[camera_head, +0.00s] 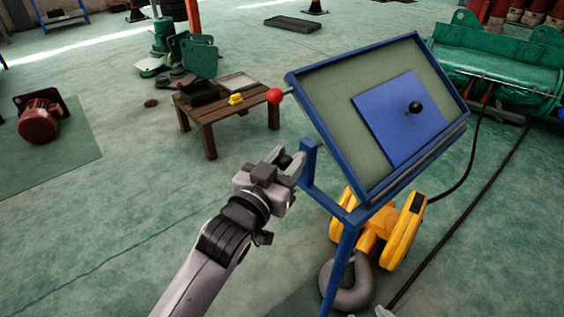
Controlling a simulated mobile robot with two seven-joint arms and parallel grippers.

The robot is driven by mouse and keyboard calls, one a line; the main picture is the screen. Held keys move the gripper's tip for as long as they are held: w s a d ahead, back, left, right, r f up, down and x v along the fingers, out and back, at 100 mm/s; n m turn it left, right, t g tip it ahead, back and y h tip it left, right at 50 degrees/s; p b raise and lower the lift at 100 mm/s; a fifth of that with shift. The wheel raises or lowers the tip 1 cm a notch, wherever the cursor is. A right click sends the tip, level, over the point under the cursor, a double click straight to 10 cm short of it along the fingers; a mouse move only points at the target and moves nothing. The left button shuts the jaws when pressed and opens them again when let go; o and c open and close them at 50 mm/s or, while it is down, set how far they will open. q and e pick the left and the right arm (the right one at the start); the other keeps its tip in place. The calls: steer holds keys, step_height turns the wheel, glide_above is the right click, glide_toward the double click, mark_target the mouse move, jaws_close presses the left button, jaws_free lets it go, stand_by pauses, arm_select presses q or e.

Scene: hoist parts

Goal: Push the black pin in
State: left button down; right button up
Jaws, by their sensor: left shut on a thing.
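My left gripper (288,164) is beside the left post of a blue-framed tilted board. It is shut on a small black round knob (284,160), which looks like the head of the black pin. The fingers hide most of it, so I cannot tell how far in the pin sits. A red ball knob (274,96) on a thin rod sticks out of the board's left edge, above the gripper. A blue panel (385,125) on the board (325,112) carries another black knob (415,106).
A yellow hoist block (405,232) with a grey hook (345,287) is under the board. A low wooden table (228,111) with trays and a yellow part stands behind my gripper. Green machinery (500,65) and black cables are at right.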

arm_select(q)
steer(key=c, duration=1.1)
jaws_free()
steer(key=shift+w+a+r, duration=0.1)
steer(key=shift+w, duration=0.05)
steer(key=shift+o, duration=1.3)
steer(key=shift+w, duration=0.1)
steer(key=shift+v, duration=3.6)
